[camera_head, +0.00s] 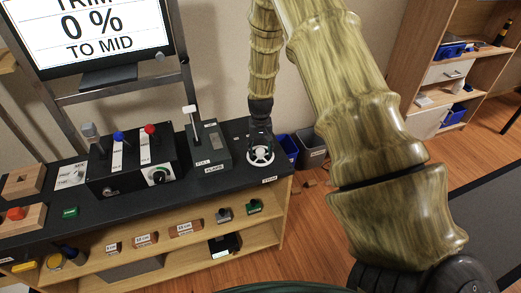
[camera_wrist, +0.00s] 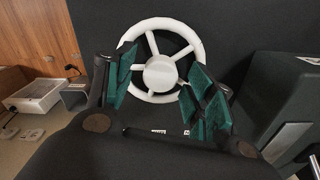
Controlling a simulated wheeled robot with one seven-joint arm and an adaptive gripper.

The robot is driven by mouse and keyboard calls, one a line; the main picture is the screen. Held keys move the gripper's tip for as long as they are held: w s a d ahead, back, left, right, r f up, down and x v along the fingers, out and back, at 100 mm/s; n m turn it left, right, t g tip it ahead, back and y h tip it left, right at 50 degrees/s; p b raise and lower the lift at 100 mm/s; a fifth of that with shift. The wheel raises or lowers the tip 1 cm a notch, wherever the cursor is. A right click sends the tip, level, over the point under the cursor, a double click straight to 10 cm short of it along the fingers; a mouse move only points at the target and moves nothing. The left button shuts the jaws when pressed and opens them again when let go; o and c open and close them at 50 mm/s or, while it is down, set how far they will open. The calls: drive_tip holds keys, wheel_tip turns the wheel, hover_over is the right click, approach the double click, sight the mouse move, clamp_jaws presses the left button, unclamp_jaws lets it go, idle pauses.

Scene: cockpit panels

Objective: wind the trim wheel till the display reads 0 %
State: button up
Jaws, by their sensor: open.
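The trim wheel (camera_head: 261,155) is a white spoked wheel at the right end of the black console. It also fills the upper middle of the wrist view (camera_wrist: 159,72). My gripper (camera_head: 260,138) is directly above it, pointing down. In the wrist view my gripper's green-padded fingers (camera_wrist: 160,95) stand apart on the left and right of the wheel, overlapping its rim in the picture. I cannot tell whether the pads touch the rim. The display (camera_head: 90,28) at the upper left reads "0 %" with "TO MID" below and a partly cut-off "TRIM" above.
A flaps lever box (camera_head: 208,150) stands just left of the wheel. A black box with coloured levers (camera_head: 132,164) is farther left on the console (camera_head: 225,178). Blue and grey bins (camera_head: 311,149) stand on the floor to the right. A wooden shelf (camera_head: 437,60) is at the back right.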

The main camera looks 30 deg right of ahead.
sight(260, 151)
wheel_tip(260, 151, up, 12)
drive_tip(key=shift+f, duration=0.2)
idle(0.8)
